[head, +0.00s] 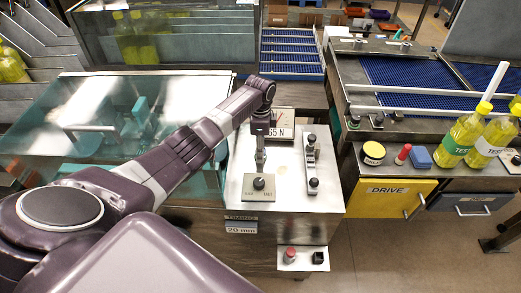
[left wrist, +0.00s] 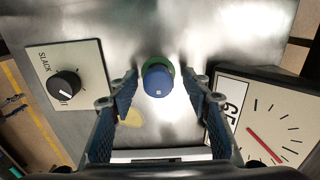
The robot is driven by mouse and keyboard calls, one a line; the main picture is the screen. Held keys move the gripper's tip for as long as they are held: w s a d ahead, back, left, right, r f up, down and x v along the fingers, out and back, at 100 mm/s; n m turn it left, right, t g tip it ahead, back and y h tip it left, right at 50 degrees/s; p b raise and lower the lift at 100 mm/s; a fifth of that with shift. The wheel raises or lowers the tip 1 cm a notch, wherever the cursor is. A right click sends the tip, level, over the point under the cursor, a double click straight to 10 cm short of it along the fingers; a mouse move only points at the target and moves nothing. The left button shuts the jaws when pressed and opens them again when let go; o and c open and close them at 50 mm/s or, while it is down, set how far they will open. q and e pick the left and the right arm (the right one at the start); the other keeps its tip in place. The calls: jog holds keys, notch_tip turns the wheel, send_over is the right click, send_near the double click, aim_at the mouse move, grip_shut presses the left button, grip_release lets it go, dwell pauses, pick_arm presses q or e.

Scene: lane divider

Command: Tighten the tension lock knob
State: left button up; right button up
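A round blue knob (left wrist: 158,80) with a green ring stands on the metal panel top in the left wrist view. My left gripper (left wrist: 160,85) is open, with one finger on each side of it and gaps between. In the head view my left gripper (head: 260,157) points down over the panel (head: 237,160) and hides the blue knob. A black knob (left wrist: 65,86) with a white pointer sits on a plate marked SLACK; in the head view this black knob (head: 259,183) is in front of the gripper. I cannot tell by label which is the tension lock knob. My right gripper is out of view.
A dial gauge (head: 281,122) stands behind the gripper; its face and red needle (left wrist: 265,145) show beside the right finger. A bar with black knobs (head: 312,163) lies to the right. A glass-covered machine (head: 70,110) is left, a yellow DRIVE drawer (head: 385,205) right.

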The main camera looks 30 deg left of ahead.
pick_arm(q)
jog(key=shift+f, duration=0.1)
notch_tip(320, 180, up, 12)
dwell(0.5)
dwell(0.7)
